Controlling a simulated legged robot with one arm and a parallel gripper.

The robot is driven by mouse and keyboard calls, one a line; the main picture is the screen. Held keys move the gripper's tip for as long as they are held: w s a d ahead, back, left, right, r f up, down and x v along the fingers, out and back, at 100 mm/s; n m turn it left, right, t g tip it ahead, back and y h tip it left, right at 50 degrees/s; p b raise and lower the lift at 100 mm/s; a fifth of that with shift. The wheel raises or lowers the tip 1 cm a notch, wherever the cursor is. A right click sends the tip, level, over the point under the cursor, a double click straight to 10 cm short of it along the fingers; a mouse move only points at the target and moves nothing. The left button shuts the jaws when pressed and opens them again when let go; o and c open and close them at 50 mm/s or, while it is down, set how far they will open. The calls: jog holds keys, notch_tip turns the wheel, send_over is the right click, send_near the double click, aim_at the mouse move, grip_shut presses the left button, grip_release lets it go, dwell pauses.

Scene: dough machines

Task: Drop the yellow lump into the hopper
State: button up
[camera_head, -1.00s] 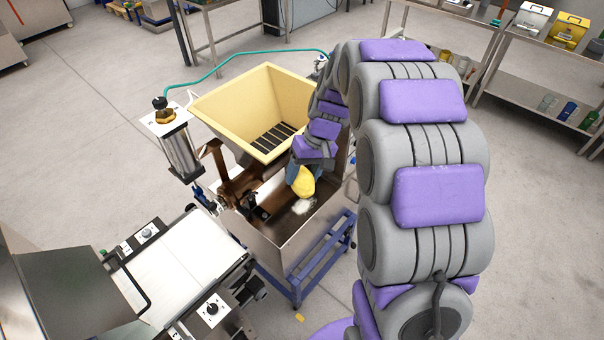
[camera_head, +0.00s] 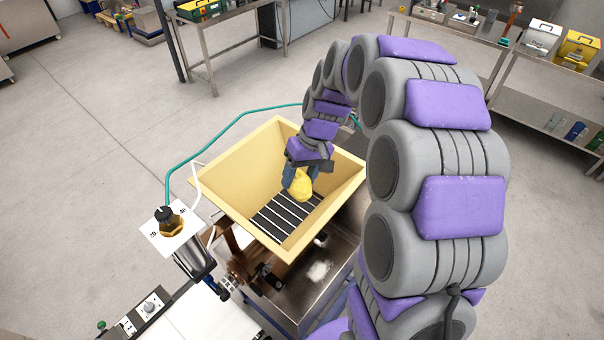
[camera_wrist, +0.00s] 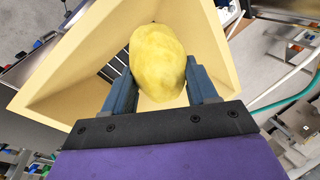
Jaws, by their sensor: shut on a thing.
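The yellow lump (camera_head: 300,184) is held in my gripper (camera_head: 297,178), which is shut on it. In the wrist view the lump (camera_wrist: 158,62) sits between the two blue fingers of my gripper (camera_wrist: 160,82). The hopper (camera_head: 225,190) is a pale yellow, square funnel with dark slats at its bottom. In the head view the lump appears over the hopper's opening, above the slats. In the wrist view the hopper (camera_wrist: 60,85) spreads out behind the lump. The exact height of the lump above the slats is hard to tell.
A steel machine body (camera_head: 325,268) with a white powdery patch stands under the hopper. A metal cylinder with a dark knob (camera_head: 166,214) and a teal hose (camera_head: 232,128) are at its left. Steel tables (camera_head: 545,85) stand at the back right. Open floor lies around.

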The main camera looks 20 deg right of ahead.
jog(key=shift+w+a, duration=0.15)
jog(key=shift+w, duration=0.2)
jog(key=w, duration=0.2)
jog(key=w+f+p, duration=0.1)
jog(key=w, duration=0.1)
jog(key=w+f+p, duration=0.1)
jog(key=w, duration=0.1)
jog(key=shift+d, duration=0.2)
jog(key=shift+w+a+f+b, duration=0.3)
jog(key=shift+w+f, duration=0.45)
jog(key=shift+w+a+f+b, duration=0.25)
jog(key=shift+w+f, duration=0.45)
jog(key=shift+d, duration=0.35)
jog(key=o, duration=1.3)
jog(key=shift+a, duration=0.25)
jog(key=shift+d, duration=0.1)
jog(key=shift+r, duration=0.1)
